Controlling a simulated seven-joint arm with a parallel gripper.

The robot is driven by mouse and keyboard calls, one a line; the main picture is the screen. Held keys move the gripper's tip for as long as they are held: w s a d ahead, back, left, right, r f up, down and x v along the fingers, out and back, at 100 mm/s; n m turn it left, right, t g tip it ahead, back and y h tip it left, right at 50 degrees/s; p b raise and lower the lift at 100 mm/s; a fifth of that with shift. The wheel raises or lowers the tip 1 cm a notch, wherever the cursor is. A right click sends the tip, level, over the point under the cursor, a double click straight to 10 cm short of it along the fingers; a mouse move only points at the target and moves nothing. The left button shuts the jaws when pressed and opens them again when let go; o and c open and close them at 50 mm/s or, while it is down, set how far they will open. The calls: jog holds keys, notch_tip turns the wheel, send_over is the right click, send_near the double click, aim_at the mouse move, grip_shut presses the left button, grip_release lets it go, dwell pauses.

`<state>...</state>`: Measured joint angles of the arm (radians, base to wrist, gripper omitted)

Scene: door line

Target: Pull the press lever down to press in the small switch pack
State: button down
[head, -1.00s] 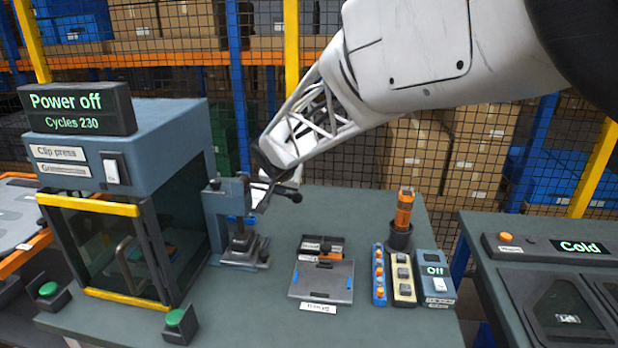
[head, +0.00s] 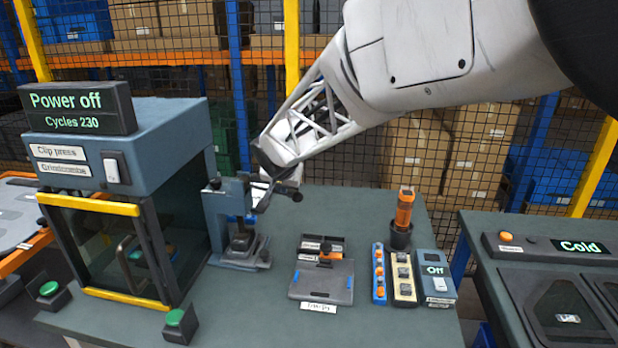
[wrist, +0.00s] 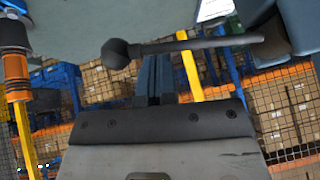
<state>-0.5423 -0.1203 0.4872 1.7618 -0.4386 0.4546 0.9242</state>
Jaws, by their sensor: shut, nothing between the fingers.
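The small lever press (head: 238,225) stands right of the big clip press, upright on the bench. Its lever (head: 282,189) sticks out to the right, about level, and ends in a dark ball knob (head: 297,196). In the wrist view the lever (wrist: 165,46) and its knob (wrist: 116,53) cross just beyond my fingertips. My gripper (head: 262,203) is shut and empty, close beside the lever; whether it touches is unclear. In the wrist view my gripper (wrist: 154,78) points at the lever's rod. I cannot make out the small switch pack under the press ram.
The clip press cabinet (head: 125,130) reads "Power off". A grey tray (head: 321,283) lies right of the lever press. Farther right are a blue rack (head: 379,275), a cream rack (head: 403,280), an orange-handled tool (head: 404,208) in a cup, and an "Off" box (head: 436,278).

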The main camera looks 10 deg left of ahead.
jog(key=r, duration=0.2)
jog(key=w+d+r, duration=0.1)
jog(key=shift+r, duration=0.2)
jog(key=v, duration=1)
jog(key=shift+r, duration=0.25)
jog(key=s+d+f+g+h, duration=0.1)
jog(key=s+d, duration=0.6)
jog(key=d, duration=0.5)
jog(key=s+d+f+g+h, duration=0.1)
jog(key=s+d+f, duration=0.1)
jog(key=s+d, duration=0.8)
jog(key=s+d+f+g, duration=0.1)
jog(key=s+d+f, duration=0.2)
jog(key=s+d, duration=0.3)
jog(key=s+d+f+g, duration=0.1)
jog(key=s+d+f, duration=0.3)
jog(key=s+d, duration=0.3)
jog(key=s, duration=0.4)
jog(key=shift+d+f, duration=0.3)
jog(key=shift+d, duration=0.05)
